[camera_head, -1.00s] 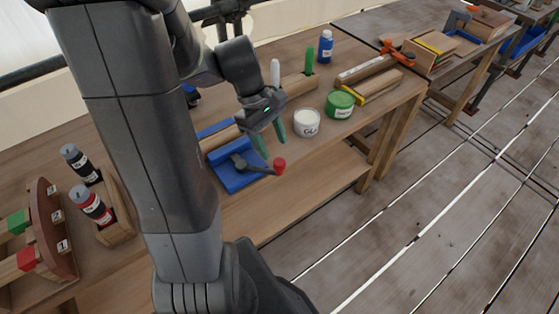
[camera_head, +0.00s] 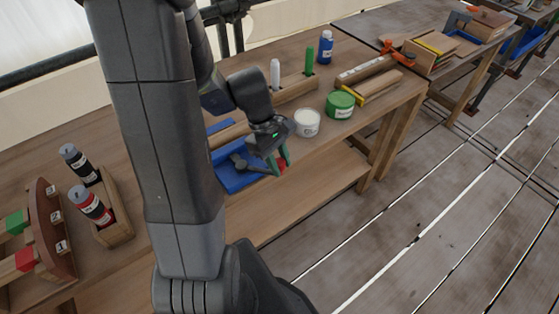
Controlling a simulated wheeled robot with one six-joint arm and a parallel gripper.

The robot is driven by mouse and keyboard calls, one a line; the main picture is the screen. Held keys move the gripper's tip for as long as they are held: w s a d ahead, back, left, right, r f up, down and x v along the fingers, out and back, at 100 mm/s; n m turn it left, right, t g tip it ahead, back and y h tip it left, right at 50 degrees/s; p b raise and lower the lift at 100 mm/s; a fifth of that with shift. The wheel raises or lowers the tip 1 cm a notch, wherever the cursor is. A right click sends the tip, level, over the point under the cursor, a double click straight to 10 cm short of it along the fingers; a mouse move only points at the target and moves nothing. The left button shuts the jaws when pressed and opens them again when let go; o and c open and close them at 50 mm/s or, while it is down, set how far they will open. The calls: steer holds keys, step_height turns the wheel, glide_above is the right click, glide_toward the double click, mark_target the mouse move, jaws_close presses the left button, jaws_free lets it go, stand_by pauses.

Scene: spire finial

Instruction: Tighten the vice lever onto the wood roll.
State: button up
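The blue vice (camera_head: 229,181) is fixed at the front edge of the workbench. The wood roll (camera_head: 230,136) lies along its back, partly hidden by my arm. The dark vice lever (camera_head: 257,169) points right from the vice, and its red knob (camera_head: 281,166) is at the front edge. My gripper (camera_head: 279,161) is down at the knob, with its green fingers partly hiding it. The fingers seem to be on either side of the knob. I cannot tell whether they touch it or are closed on it.
A white pot (camera_head: 307,124) and a green tin (camera_head: 340,105) stand right of my gripper. Behind are a wooden block holding a white and a green marker (camera_head: 309,62), and a blue bottle (camera_head: 326,47).

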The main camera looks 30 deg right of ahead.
steer(key=shift+s+a, duration=0.1)
jaws_close()
steer(key=s+a+m+t+y+p, duration=0.1)
steer(key=a+m+y, duration=0.3)
steer(key=a+m, duration=0.5)
steer(key=shift+s+a+m+p, duration=0.45)
steer(key=shift+s+m, duration=0.1)
steer(key=shift+m, duration=0.75)
steer(key=o, duration=1.1)
jaws_free()
steer(key=shift+w+d+r, duration=0.1)
steer(key=shift+r, duration=0.05)
